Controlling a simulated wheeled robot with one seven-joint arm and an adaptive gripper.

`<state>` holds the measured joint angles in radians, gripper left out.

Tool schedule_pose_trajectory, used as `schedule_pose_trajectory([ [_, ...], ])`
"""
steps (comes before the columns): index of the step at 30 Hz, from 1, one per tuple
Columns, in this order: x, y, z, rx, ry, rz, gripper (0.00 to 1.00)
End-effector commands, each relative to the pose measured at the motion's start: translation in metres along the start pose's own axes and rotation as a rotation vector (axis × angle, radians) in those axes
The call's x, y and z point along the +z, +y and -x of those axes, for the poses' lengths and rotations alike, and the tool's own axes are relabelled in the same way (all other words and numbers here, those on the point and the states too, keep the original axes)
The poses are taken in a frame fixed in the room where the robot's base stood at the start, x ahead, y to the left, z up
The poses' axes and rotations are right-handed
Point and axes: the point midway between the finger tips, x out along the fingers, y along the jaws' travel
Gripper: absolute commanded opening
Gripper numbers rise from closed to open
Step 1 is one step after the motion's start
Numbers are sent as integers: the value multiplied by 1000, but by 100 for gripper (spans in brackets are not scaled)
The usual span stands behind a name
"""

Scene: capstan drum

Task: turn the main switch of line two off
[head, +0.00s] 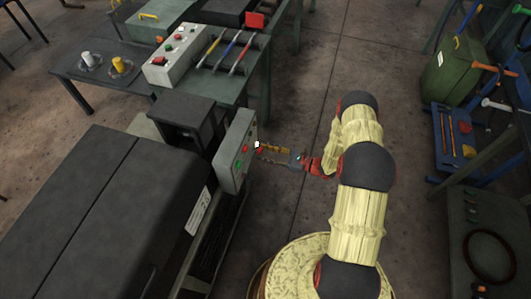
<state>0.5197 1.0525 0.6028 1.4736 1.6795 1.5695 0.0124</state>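A grey control box (236,150) stands upright on the side of the dark machine near the middle. Its face carries red and green controls, partly seen at a steep angle. My gripper (262,148) is level with the box's right side, its fingertips close to the face beside a small white part (257,144). I cannot tell whether it touches, or whether its fingers are apart. A second grey box (175,56) with red and green buttons lies on the table behind. No label for line two can be read, so I cannot tell which control is its main switch.
The dark machine (95,215) fills the lower left. Levers with coloured handles (228,52) stand on the back table, near a red block (255,20). A green container (455,68) and a blue tray (455,140) are at right. The floor (300,90) behind my arm is clear.

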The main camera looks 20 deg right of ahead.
Motion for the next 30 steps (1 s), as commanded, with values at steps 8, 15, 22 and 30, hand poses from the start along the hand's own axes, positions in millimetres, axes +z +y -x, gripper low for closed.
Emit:
schedule_pose_trajectory([
  [8, 0, 0, 0, 0, 0, 0, 21],
  [15, 0, 0, 0, 0, 0, 0, 7],
  [22, 0, 0, 0, 0, 0, 5, 2],
  [30, -1, 0, 0, 0, 0, 87, 2],
])
